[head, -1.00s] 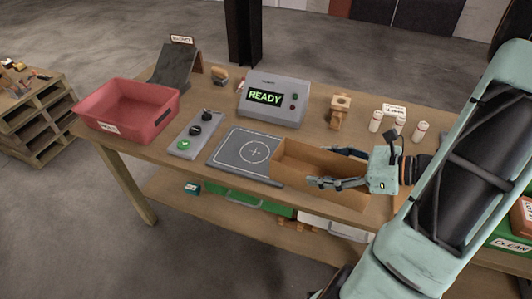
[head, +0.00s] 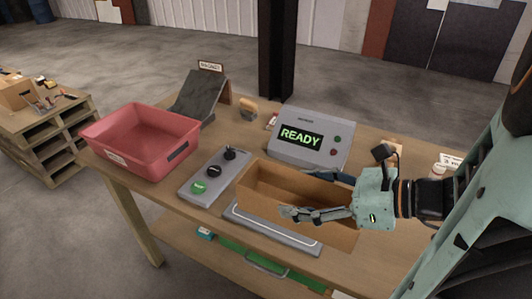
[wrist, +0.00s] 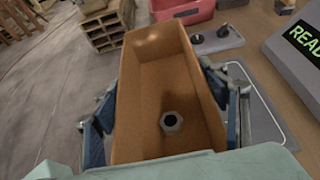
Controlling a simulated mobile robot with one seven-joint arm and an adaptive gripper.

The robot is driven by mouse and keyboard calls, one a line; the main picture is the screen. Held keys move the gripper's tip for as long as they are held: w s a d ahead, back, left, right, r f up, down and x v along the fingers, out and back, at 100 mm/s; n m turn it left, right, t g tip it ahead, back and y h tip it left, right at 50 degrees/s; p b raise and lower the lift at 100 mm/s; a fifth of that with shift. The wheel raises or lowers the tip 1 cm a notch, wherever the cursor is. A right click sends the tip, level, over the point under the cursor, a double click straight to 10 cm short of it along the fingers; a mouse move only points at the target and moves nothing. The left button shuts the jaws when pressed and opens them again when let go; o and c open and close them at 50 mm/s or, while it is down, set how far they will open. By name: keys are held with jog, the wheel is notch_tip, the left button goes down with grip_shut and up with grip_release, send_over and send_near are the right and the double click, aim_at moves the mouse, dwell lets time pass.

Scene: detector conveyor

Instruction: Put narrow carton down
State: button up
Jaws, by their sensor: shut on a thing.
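The narrow carton (head: 262,203) is a long, open-topped brown box. My gripper (head: 298,193) is shut on it, with one finger along each long side. The carton is over the grey pad (head: 250,226) and covers most of it; only the pad's near edge and a corner show. I cannot tell whether the carton's base touches the pad. In the wrist view the carton (wrist: 155,75) lies lengthwise between the blue-padded fingers (wrist: 158,105). A grey hex nut (wrist: 171,122) lies on its floor.
A control strip (head: 213,176) with several knobs or buttons is just left of the carton. The detector box (head: 312,140) reading READY stands behind it. A red tray (head: 142,140) sits at the table's left end.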

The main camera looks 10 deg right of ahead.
aim_at(292, 179)
jog(key=shift+w+f+p, duration=0.1)
jog(key=shift+w+p, duration=0.6)
jog(key=shift+p, duration=0.45)
jog(key=shift+w+f, duration=0.25)
jog(key=shift+f, duration=0.05)
jog(key=w+f, duration=0.1)
jog(key=w, duration=0.1)
jog(key=w+f, duration=0.1)
jog(key=w, duration=0.2)
jog(key=shift+w+f, duration=0.4)
jog(key=shift+w+d+f+b, duration=0.1)
jog(key=shift+w+f+b, duration=0.1)
jog(key=shift+w+f, duration=1.05)
jog(key=shift+w+f+b, duration=0.25)
jog(key=shift+w+f, duration=0.45)
jog(key=shift+f, duration=1.1)
jog(key=shift+w+d+f+b, duration=0.1)
jog(key=shift+w+f+b, duration=0.1)
jog(key=shift+w+f, duration=1.05)
jog(key=shift+s+f, duration=0.3)
